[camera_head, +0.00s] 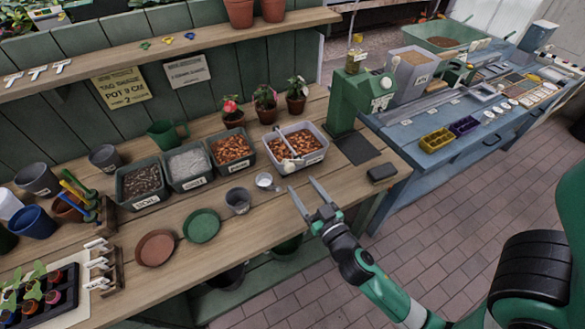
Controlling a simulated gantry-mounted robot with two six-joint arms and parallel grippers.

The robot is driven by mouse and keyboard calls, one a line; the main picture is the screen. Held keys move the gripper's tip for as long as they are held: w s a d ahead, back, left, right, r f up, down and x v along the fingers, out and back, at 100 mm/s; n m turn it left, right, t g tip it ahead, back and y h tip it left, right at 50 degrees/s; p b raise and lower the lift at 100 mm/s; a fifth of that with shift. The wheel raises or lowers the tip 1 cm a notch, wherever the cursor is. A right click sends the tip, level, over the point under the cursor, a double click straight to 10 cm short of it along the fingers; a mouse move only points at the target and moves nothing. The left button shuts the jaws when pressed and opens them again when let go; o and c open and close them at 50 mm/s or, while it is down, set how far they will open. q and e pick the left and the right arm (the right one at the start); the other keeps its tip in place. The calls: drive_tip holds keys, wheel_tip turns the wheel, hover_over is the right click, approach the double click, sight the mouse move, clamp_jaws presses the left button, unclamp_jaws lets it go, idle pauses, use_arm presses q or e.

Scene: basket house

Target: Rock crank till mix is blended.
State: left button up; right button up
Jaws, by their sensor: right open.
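A green machine (361,95) stands upright at the right end of the wooden bench, with a small clear container (355,58) on top and a dark plate (357,148) before it. I cannot clearly make out a crank on it. A clear tub (321,155) holds reddish-brown mix with a pale scoop lying in it. A grey bin (408,83) behind the machine holds tan mix. My right gripper (302,184) is open and empty over the bench's front edge, in front of the tub and apart from it. My left gripper is out of view.
Several labelled tubs (185,184) line the wooden bench (258,216). A small metal cup (238,199), green saucer (202,225) and black block (382,172) lie near its front. The blue bench (420,160) carries trays at right. The brick floor (440,220) is open.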

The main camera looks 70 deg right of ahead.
sight(291, 169)
drive_tip(key=p+x, duration=0.1)
drive_tip(key=x, duration=0.5)
drive_tip(key=shift+w+d, duration=0.2)
drive_tip(key=shift+w, duration=0.15)
clamp_jaws()
idle(1.0)
